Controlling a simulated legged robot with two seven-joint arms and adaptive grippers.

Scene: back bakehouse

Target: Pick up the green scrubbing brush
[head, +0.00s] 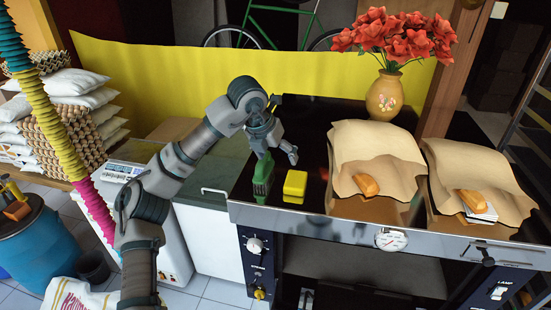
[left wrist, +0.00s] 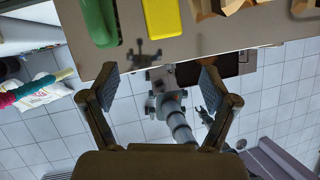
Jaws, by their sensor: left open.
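The green scrubbing brush (head: 263,177) stands on the dark glossy stove top near its front left corner. My left gripper (head: 278,150) is open and empty, above and just behind the brush in the head view. In the left wrist view, the brush (left wrist: 98,22) is at the top left, beyond the spread fingers (left wrist: 160,85) and left of the space between them. The fingers show no contact with it. My right gripper cannot be made out in either view.
A yellow block (head: 295,186) sits close to the right of the brush. Farther right, bread rolls (head: 366,185) lie on brown paper. A vase (head: 384,96) of red flowers stands at the back. The front steel edge (head: 330,229) carries a gauge.

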